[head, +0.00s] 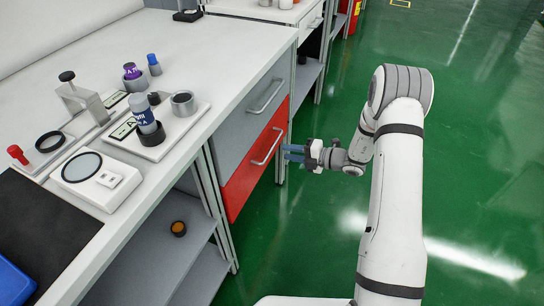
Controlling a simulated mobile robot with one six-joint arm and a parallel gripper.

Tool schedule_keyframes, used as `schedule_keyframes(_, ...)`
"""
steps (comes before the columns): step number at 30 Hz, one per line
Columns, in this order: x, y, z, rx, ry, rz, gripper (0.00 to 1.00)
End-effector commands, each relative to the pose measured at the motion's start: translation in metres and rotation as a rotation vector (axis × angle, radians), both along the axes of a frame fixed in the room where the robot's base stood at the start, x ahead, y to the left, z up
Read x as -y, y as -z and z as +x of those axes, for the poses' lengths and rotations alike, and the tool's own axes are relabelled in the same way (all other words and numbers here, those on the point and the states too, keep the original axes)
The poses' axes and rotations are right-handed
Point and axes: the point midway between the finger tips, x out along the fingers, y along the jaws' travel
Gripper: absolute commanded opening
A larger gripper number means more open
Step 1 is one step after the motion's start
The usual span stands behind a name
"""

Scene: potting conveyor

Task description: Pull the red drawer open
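The red drawer (240,185) is the lower of two drawer fronts under the white workbench, below a grey drawer (250,120). The red front looks flush with the cabinet. Its slanting metal bar handle (266,148) is in view. My gripper (286,152) reaches in from the right at about the handle's height. Its two blue fingers point left toward the drawer and show a gap between them. The fingertips look just short of the handle, and nothing shows between them.
The bench top (245,40) holds a scale (95,180), a tray with a labelled bottle (145,115) and small jars. Open shelves (160,260) lie below, left of the drawers. The green floor (480,150) to the right is clear.

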Motion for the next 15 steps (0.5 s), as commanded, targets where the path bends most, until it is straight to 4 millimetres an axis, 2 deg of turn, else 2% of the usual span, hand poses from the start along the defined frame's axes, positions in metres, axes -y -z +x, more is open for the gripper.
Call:
schedule_keyframes(12, -0.056, 0.015, 0.02, -0.004, 0.0, 0.004, 0.28)
schedule_keyframes(15, -0.064, 0.016, 0.023, -0.005, 0.002, 0.004, 0.28)
